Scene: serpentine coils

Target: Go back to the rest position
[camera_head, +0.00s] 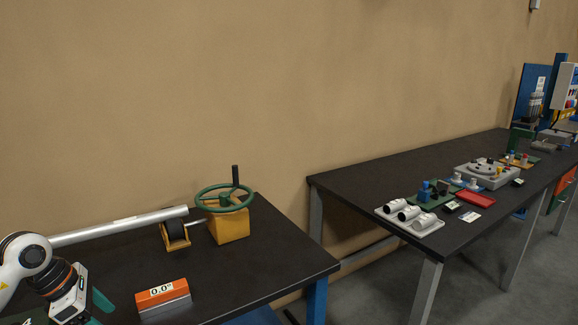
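My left arm comes in at the lower left, over the near table (270,262). Its wrist shows, and part of what looks like my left gripper (98,302) shows as teal-green pieces at the bottom edge. Whether it is open or shut is hidden. My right gripper is not in view. On the near table stands a green handwheel (225,205) with an upright dark handle on a yellow block (229,228). A long silver tube (125,225) lies across the back, by a dark roller in a yellow bracket (176,240). An orange box (163,298) reading "0.0" sits at the front.
A second dark table (370,180) stands to the right across a gap. It carries a tray of white cylinders (410,217), a grey fixture (482,175) and several small parts. A blue panel (530,95) stands at the far right. A tan wall runs behind.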

